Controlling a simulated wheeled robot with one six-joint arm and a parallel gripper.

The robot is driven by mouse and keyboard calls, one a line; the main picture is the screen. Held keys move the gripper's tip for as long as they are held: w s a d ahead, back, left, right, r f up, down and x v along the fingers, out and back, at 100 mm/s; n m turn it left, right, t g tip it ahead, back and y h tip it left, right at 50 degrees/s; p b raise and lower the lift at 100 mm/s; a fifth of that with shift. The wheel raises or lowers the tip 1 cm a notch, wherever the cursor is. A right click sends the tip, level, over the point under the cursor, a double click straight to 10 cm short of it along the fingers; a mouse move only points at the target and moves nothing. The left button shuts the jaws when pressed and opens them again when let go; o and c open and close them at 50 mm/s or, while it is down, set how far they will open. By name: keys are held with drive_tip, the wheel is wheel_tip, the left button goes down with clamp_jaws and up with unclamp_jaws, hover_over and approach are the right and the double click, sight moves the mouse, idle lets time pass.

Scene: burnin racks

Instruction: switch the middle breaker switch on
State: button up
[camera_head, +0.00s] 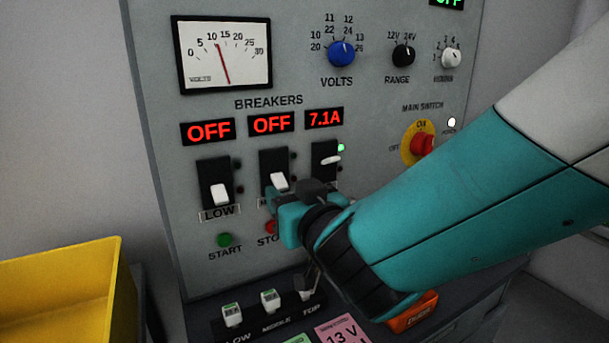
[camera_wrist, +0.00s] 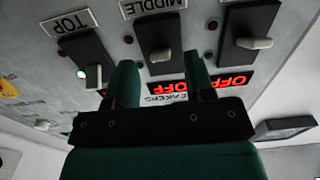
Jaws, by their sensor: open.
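The middle breaker switch has a white lever (camera_head: 280,181) on a dark plate, tilted down, under a red OFF display (camera_head: 271,123). In the wrist view, which is upside down, its lever (camera_wrist: 160,55) shows between my two fingers under the MIDDLE label (camera_wrist: 165,7). My gripper (camera_head: 292,204) is open and empty, close to the panel at the lower part of the middle switch. It hides part of the label there. In the wrist view the fingers (camera_wrist: 161,72) stand either side of the middle lever; I cannot tell if either touches it.
The LOW switch (camera_head: 219,194) is down with an OFF display. The TOP switch (camera_head: 331,160) is up beside a lit green lamp, reading 7.1A. A red main switch knob (camera_head: 423,145) sits above my arm. A yellow bin (camera_head: 65,295) stands at lower left.

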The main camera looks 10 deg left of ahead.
drive_tip(key=shift+x, duration=0.95)
drive_tip(key=shift+c, duration=0.5)
